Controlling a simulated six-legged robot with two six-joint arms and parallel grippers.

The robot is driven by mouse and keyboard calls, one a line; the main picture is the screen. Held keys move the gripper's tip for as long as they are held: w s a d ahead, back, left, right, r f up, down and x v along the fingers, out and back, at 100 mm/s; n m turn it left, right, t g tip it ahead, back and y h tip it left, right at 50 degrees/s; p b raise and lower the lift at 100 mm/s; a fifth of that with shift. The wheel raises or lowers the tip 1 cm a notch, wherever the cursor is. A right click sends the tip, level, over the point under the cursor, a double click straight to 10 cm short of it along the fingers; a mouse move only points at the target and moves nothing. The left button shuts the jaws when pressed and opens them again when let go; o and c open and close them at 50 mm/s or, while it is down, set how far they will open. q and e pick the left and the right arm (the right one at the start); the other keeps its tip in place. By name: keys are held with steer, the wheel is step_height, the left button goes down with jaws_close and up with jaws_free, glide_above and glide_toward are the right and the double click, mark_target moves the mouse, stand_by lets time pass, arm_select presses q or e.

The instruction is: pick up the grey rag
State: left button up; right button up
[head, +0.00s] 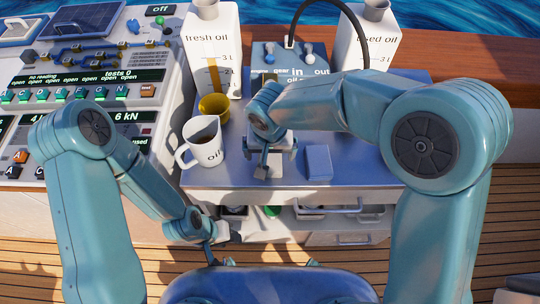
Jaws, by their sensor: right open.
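The arm partly hides what is under the jaws. My left gripper (215,243) hangs low in front of the bench, by the open shelf. Its jaws are small and partly hidden, so their state is unclear.
A white oil jug (204,152) and a yellow cup (213,107) stand left of my right gripper. Behind are the fresh oil can (212,50), a blue pump box (290,62) and the used oil can (368,40). A control panel (85,75) fills the left.

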mark_target(270, 156)
steer(key=shift+w+f, duration=0.1)
steer(key=shift+f, duration=0.65)
steer(key=c, duration=1.1)
steer(key=shift+c, duration=0.3)
step_height(270, 156, up, 20)
steer(key=p, duration=0.1)
